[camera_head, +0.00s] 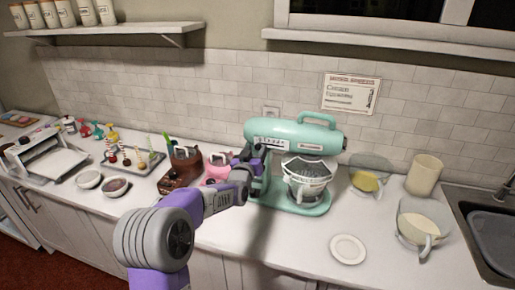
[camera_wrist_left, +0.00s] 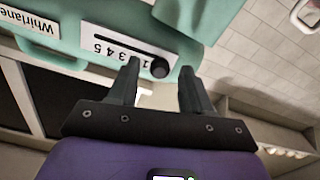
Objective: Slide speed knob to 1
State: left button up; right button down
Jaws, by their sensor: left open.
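A mint-green stand mixer (camera_head: 295,132) stands on the counter with a white speed scale (camera_head: 268,142) on its side. In the left wrist view the scale (camera_wrist_left: 115,47) appears upside down, with a dark slot and the numbers 1 to 5. The round black speed knob (camera_wrist_left: 160,67) sits at the slot's right end in that view, beside the 1. My left gripper (camera_wrist_left: 158,78) is open, its two fingers on either side of the knob; contact cannot be made out. In the head view my left gripper (camera_head: 245,162) is at the mixer's left side, partly hidden by my arm.
The mixer's bowl (camera_head: 307,188) is in front of its column. A white plate (camera_head: 348,249), a measuring jug (camera_head: 411,236) and a beige canister (camera_head: 425,174) are at the right. Brown and pink turntables stand left of the mixer, close to my arm. The counter front centre is clear.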

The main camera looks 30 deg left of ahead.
pick_arm(q)
jog(key=shift+x, duration=1)
grip_shut()
